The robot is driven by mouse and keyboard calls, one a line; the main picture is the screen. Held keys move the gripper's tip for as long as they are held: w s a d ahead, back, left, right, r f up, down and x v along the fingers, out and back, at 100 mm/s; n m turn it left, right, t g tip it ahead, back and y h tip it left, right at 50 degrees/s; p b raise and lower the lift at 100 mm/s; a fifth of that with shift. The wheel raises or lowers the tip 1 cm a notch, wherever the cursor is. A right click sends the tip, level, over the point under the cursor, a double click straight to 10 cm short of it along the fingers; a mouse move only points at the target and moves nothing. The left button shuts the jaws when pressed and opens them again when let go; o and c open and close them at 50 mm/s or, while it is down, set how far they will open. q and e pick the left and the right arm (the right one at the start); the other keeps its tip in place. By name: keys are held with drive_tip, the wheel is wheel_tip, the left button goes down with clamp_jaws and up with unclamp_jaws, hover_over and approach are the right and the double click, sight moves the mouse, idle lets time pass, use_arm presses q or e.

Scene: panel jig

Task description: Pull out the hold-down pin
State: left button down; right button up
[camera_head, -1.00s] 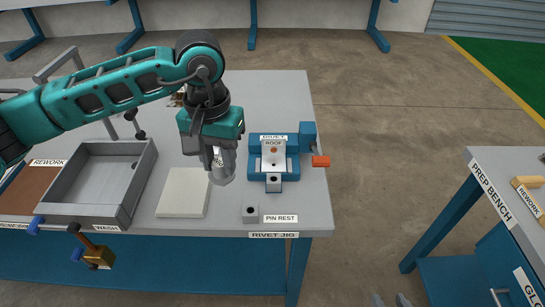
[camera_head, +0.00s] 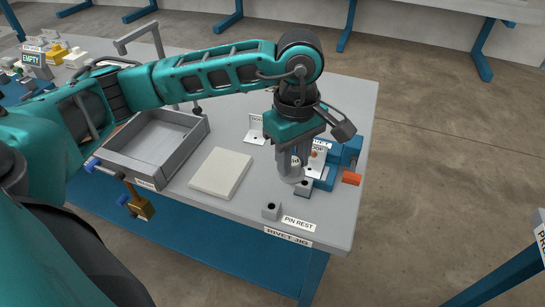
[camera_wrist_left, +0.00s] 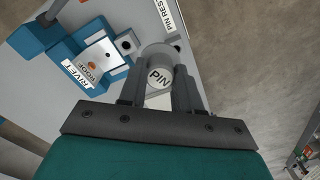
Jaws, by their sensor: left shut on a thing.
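My left gripper (camera_head: 293,163) is shut on the grey cylindrical hold-down pin (camera_head: 293,178). In the left wrist view, the pin (camera_wrist_left: 159,74) sits between both fingers with its PIN label facing the camera. The blue rivet jig (camera_head: 348,154) stands just to the right of the gripper in the head view and is partly hidden by it. It holds a white ROOF panel (camera_wrist_left: 98,61). The jig's grey front block (camera_wrist_left: 127,43) shows an open dark hole, and the pin is beside it, apart from it. My right gripper is not in view.
The pin rest block (camera_head: 271,211) stands near the bench's front edge, left of its PIN REST label (camera_head: 298,224). A pale square pad (camera_head: 220,173) and a grey tray (camera_head: 203,134) lie to the left. An orange part (camera_head: 351,178) juts from the jig's right side.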

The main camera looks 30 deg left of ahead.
use_arm(q)
drive_tip(key=n, duration=0.7)
drive_tip(key=shift+s+a, duration=0.4)
drive_tip(key=n, duration=0.6)
drive_tip(key=shift+s+a+n, duration=0.3)
drive_tip(key=shift+s+a, duration=0.05)
drive_tip(key=shift+a, duration=0.05)
drive_tip(key=n, duration=0.4)
drive_tip(key=a+n, duration=0.1)
drive_tip(key=n, duration=0.2)
drive_tip(key=s+n, duration=0.1)
drive_tip(key=n, duration=0.3)
drive_tip(key=shift+s+a+n+p, duration=0.1)
drive_tip(key=shift+a+n+p, duration=0.05)
drive_tip(key=shift+n+p, duration=0.15)
wheel_tip(320, 180, down, 6)
drive_tip(key=b, duration=0.5)
drive_tip(key=shift+r, duration=0.1)
drive_tip(key=shift+b, duration=0.3)
